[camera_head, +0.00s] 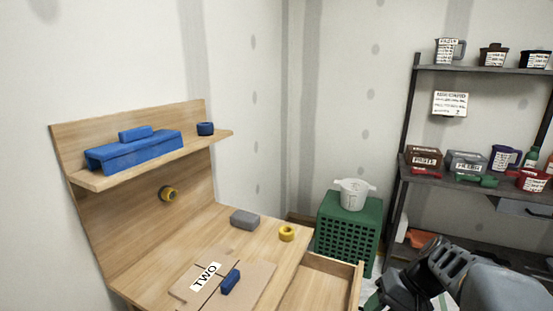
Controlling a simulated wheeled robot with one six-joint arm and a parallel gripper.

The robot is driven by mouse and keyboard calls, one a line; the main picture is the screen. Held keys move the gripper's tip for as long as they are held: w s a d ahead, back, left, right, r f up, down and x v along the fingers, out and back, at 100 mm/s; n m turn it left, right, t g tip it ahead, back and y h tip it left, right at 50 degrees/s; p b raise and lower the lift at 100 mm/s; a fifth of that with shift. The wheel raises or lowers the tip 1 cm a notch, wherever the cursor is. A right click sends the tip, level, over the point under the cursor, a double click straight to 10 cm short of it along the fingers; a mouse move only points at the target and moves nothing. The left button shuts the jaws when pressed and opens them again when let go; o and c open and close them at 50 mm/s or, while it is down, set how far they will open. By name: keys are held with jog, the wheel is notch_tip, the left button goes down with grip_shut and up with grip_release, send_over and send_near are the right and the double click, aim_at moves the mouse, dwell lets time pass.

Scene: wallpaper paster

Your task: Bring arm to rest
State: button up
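My arm shows at the lower right, with a grey link and a dark end. My gripper (440,262) is the black part there, to the right of the wooden workbench (200,235) and in front of the dark metal shelf rack (478,189). It appears apart from both. I see no object held in it, but its fingertips are not clear enough to tell whether they are open or shut. The lower part of the arm is cut off by the picture's edge.
The bench has an open drawer (330,280) at its right, near my arm. On the bench lie a board labelled TWO (206,277), a grey block (244,219) and a yellow roll (287,233). A green crate (347,235) carries a white bucket (354,194).

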jog(key=s+a+r+n+t+h+p, duration=0.1)
jog(key=s+a+r+h+p, duration=0.1)
jog(key=r+p, duration=0.4)
jog(key=s+a+r+n+t+h+p, duration=0.2)
jog(key=a+r+h+p, duration=0.2)
jog(key=r+p, duration=0.3)
notch_tip(320, 180, up, 4)
jog(key=shift+s+a+f+t+h, duration=0.25)
jog(key=shift+t+h, duration=0.05)
